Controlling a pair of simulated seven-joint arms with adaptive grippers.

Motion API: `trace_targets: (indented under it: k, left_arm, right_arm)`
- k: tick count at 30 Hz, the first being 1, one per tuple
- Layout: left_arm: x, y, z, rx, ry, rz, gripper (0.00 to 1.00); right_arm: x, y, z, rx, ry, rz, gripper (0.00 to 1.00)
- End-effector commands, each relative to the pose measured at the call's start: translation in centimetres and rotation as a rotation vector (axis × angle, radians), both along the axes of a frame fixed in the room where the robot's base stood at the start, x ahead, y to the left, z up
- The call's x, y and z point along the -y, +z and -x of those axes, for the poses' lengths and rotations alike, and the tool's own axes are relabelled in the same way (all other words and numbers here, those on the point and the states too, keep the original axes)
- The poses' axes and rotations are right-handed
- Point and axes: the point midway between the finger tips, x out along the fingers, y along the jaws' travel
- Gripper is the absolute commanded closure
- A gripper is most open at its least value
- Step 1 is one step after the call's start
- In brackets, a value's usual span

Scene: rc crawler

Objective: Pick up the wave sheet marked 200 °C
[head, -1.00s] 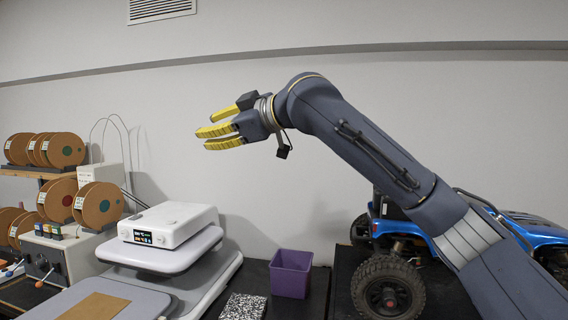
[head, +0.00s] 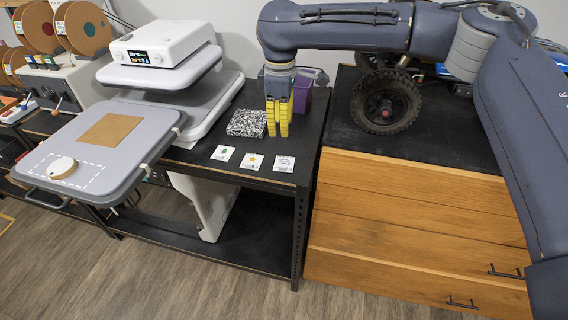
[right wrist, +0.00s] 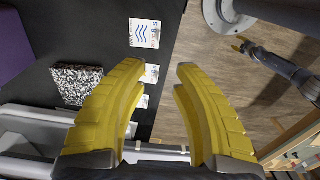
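The wave sheet (head: 284,163) is a small white card with wavy lines, lying flat near the table's front edge. It also shows in the right wrist view (right wrist: 145,33) with blue waves; its printed temperature is too small to read. My right gripper (head: 278,134) points down behind and above the card in the head view. In the right wrist view its yellow fingers (right wrist: 156,68) are spread and empty, with the card beyond the tips. What looks like my left gripper (right wrist: 241,42) is small in the right wrist view; its finger state is unclear.
A star sheet (head: 251,161) and a tree sheet (head: 223,153) lie left of the wave sheet. A speckled block (head: 247,123) is beside the right gripper, and a purple bin (head: 301,94) stands behind it. The heat press (head: 160,43) stands left; wooden drawers (head: 415,200) are right.

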Motion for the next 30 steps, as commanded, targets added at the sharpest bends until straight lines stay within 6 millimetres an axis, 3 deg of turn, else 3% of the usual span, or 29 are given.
trace_targets:
  k: [15, 30]
  left_arm:
    - [0.0, 0.0, 0.0, 0.000, 0.000, 0.000, 0.56]
    - [0.0, 0.0, 0.0, 0.000, 0.000, 0.000, 0.56]
  right_arm:
    - [0.0, -8.9, 0.0, -0.002, 0.001, -0.002, 0.72]
    - [0.0, -11.4, 0.0, 0.000, 0.001, -0.003, 0.72]
